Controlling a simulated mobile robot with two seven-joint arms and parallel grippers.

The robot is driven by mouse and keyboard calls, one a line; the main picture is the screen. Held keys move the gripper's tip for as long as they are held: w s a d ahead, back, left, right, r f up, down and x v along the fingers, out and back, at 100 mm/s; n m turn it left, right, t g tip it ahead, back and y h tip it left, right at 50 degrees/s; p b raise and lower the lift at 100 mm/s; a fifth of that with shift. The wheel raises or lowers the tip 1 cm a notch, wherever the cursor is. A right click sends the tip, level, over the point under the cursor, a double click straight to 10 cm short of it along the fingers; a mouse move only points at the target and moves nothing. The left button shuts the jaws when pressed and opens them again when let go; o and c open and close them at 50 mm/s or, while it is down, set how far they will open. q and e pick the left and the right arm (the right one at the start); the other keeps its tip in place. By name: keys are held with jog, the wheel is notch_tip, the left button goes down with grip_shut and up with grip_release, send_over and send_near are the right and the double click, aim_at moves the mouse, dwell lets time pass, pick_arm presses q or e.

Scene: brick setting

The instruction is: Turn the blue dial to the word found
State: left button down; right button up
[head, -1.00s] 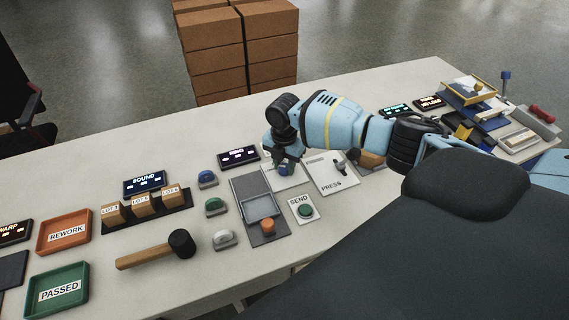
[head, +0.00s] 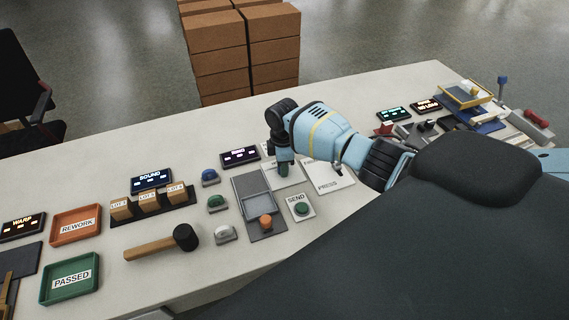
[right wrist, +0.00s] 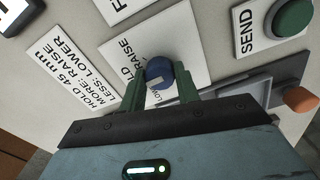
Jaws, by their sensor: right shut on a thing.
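The blue dial (right wrist: 158,70) sits on a white plate (right wrist: 172,33) in the right wrist view. The words RAISE and parts of HOLD and LOWER show on the plate; the fingers cover the rest. My right gripper (right wrist: 165,88) is shut on the dial, one green finger on each side. A white mark shows on the dial, but I cannot tell for sure which word it points to. In the head view my right gripper (head: 284,167) stands over the plate (head: 286,180) and hides the dial. A sign (right wrist: 80,95) beside it reads HOLD 45 mm, MORE: RAISE, LESS: LOWER. My left gripper is not in view.
A green SEND button (head: 302,208) and a grey slide fixture with an orange knob (head: 265,221) stand close by. The PRESS plate (head: 325,184) is partly behind my arm. A hammer (head: 165,243), trays and several lit displays lie further left.

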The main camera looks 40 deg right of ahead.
jog(key=m+p, duration=0.1)
jog(key=m, duration=0.5)
jog(key=shift+r, duration=0.1)
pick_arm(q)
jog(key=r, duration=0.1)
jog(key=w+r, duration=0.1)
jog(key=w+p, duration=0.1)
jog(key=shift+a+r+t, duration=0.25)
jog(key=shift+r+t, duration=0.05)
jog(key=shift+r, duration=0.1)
pick_arm(e)
jog(key=m, duration=0.6)
jog(key=shift+m, duration=0.4)
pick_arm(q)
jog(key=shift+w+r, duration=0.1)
pick_arm(e)
jog(key=o, duration=1)
jog(key=shift+c, duration=0.2)
